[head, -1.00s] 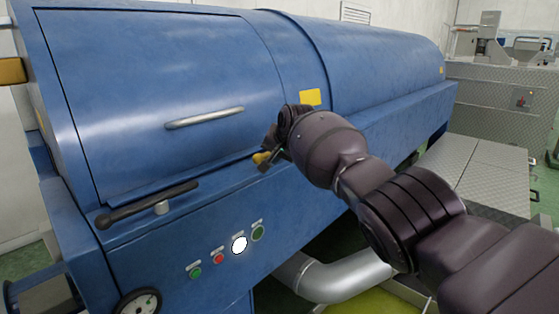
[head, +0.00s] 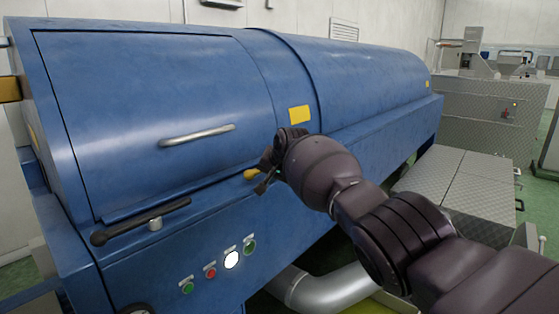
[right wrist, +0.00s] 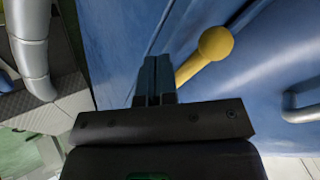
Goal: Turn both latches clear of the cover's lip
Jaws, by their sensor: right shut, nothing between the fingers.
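The blue cover (head: 150,100) is down on the blue machine. The left latch (head: 140,221) is a dark bar on a silver pivot, lying along the cover's lower edge; its round knob is at the left end. The right latch shows mainly as a yellow knob (head: 251,174) below the cover's lower right corner; the rest is hidden by my right gripper (head: 262,186). In the right wrist view the fingers (right wrist: 155,75) are shut and empty, beside the yellow knob and stem (right wrist: 214,44), with a visible gap to the knob. My left gripper is not in view.
A silver handle (head: 197,136) stands out from the cover. Several round buttons (head: 231,260) sit on the front panel below the latches. A silver pipe (head: 325,290) runs under the machine. Metal plating (head: 460,180) lies to the right.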

